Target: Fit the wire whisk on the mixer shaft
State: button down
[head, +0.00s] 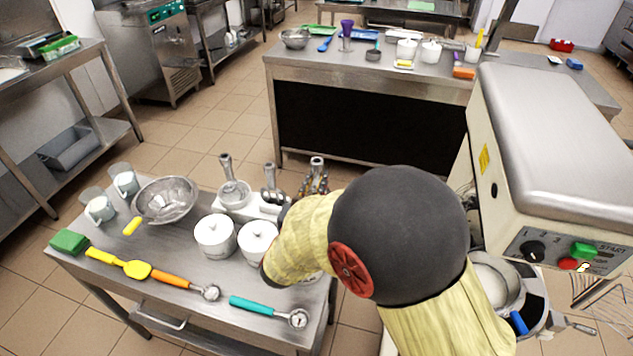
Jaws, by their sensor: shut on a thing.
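The mixer (550,135) stands at the right, a cream body with a grey top cover and a control panel. Its shaft is hidden under the head and behind my arm. Its metal bowl (497,283) shows partly below the head. What looks like the wire whisk (317,165) shows its metal hub and the tops of its wires at the table's far right. Its lower part is hidden behind my arm, so I cannot tell whether it is held.
Two other mixer tools (226,168) (270,180) stand left of the whisk on a white rack (239,214). White tubs (215,236), a colander (165,200), cups and coloured utensils crowd the steel table (190,318). Grey wire bars (598,292) show beside the mixer.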

aim_at(316, 175)
jog(key=shift+s+a+r+p, duration=0.25)
jog(key=shift+s+r+p, duration=0.25)
jog(key=shift+s+r, duration=0.15)
jog(key=shift+s+a+r+p, duration=0.2)
jog(key=shift+s+r+p, duration=0.3)
jog(key=shift+r, duration=0.1)
jog(key=shift+s+a+r+p, duration=0.2)
jog(key=shift+s+r+p, duration=0.3)
jog(key=shift+s, duration=0.15)
jog(key=shift+s+a+r+p, duration=0.2)
jog(key=shift+s+r+p, duration=0.2)
jog(key=shift+s, duration=0.2)
jog(key=w+d+f, duration=0.2)
jog(key=d+f, duration=0.2)
jog(key=d, duration=0.4)
jog(key=w+d+f+y, duration=0.1)
jog(key=d+f, duration=0.3)
jog(key=d, duration=0.4)
jog(key=shift+w+d+n, duration=0.15)
jog(key=shift+w+n, duration=0.15)
jog(key=shift+w, duration=0.4)
